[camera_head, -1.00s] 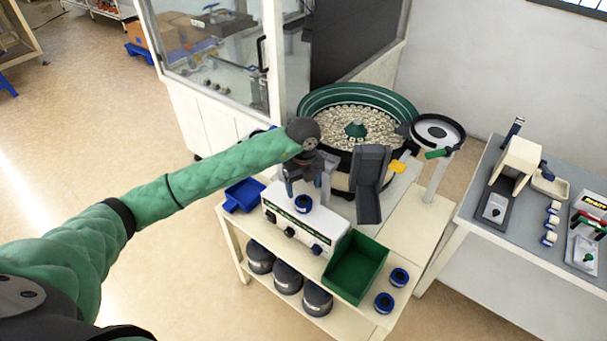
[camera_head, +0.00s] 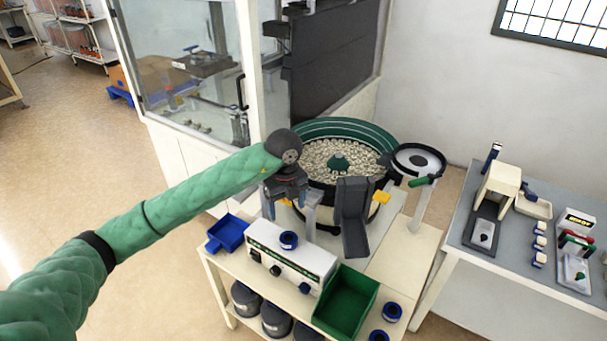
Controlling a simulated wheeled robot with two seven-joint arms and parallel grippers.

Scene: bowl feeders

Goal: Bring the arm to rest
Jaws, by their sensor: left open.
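My left arm, in a green sleeve, reaches in from the left of the head view. Its gripper (camera_head: 290,212) points down above the back edge of the white control box (camera_head: 318,262), in front of the bowl feeder (camera_head: 330,130). The gripper's jaws are apart and I see nothing held between them. My right gripper is not in view.
A blue bin (camera_head: 228,233) stands left of the control box, and a green bin (camera_head: 346,302) at its right. A dark chute (camera_head: 354,215) rises beside the gripper. A grey side table (camera_head: 455,240) with devices stands at right. Open floor lies at left.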

